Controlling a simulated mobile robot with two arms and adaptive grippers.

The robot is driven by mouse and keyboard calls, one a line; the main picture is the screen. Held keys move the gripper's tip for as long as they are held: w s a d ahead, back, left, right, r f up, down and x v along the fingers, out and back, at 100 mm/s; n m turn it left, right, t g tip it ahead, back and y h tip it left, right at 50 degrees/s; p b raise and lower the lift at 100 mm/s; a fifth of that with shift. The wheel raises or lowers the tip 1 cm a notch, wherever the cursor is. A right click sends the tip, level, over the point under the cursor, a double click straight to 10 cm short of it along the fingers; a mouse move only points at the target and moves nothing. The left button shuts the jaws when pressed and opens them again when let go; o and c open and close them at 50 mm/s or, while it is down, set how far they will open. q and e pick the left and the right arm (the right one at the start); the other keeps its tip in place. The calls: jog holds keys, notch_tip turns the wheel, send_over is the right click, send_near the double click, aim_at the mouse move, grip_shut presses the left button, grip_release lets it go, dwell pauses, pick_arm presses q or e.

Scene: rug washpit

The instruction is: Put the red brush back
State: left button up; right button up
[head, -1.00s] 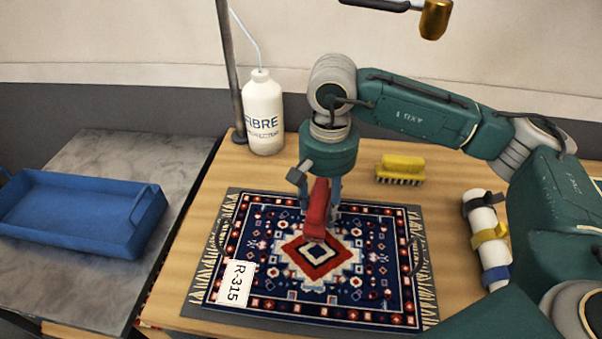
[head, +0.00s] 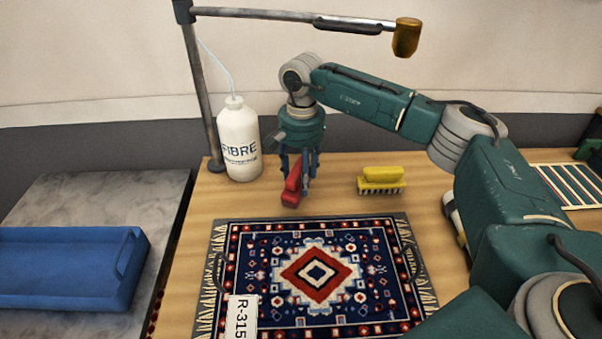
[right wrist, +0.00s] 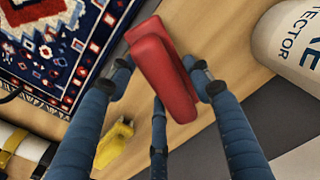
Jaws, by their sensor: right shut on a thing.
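My right gripper (head: 301,180) is shut on the red brush (head: 292,186) and points down behind the rug's far edge. The brush sits between the blue fingers and also shows in the right wrist view (right wrist: 165,75). I cannot tell whether its underside touches the wooden table. A yellow brush (head: 381,181) with bristles down stands on the table to the right of the gripper. My left gripper is not in view.
A patterned rug (head: 345,248) with an R-315 tag (head: 241,317) lies in front. A white bottle (head: 239,140) and a pole (head: 200,90) stand to the left. A blue tray (head: 65,268) sits on a grey bench. Bare wood lies around the yellow brush.

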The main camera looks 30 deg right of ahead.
jog(key=shift+w+d, duration=0.25)
jog(key=shift+w, duration=0.3)
jog(key=shift+w+d, duration=0.25)
jog(key=shift+w, duration=0.3)
jog(key=shift+w+d, duration=0.15)
jog(key=shift+w, duration=0.05)
jog(key=shift+f+p, duration=0.95)
jog(key=shift+f, duration=0.8)
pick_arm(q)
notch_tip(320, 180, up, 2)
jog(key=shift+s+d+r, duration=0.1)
pick_arm(e)
jog(key=shift+f, duration=0.15)
jog(key=o, duration=1.3)
